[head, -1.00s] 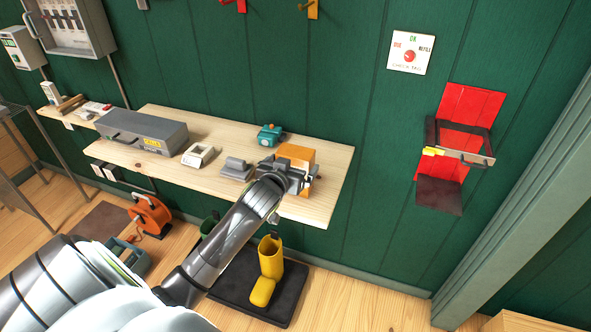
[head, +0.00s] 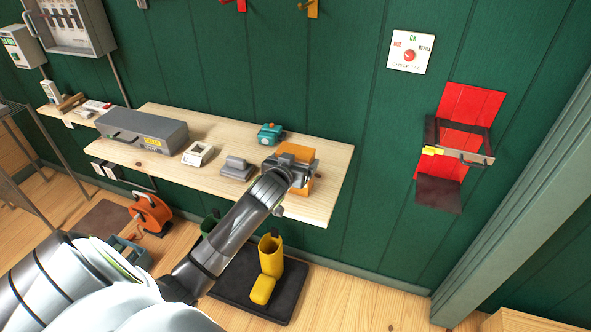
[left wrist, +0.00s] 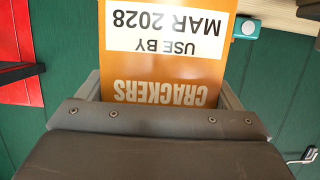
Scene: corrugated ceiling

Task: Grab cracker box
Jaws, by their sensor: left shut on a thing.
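The orange cracker box (head: 303,153) is at the right end of the wooden wall shelf (head: 330,178) in the head view. My right gripper is not in view.
A teal device (head: 270,134), a grey block (head: 236,167), a white holder (head: 198,154) and a grey case (head: 143,131) share the shelf. A red-backed wall bracket (head: 468,130) hangs at the right.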

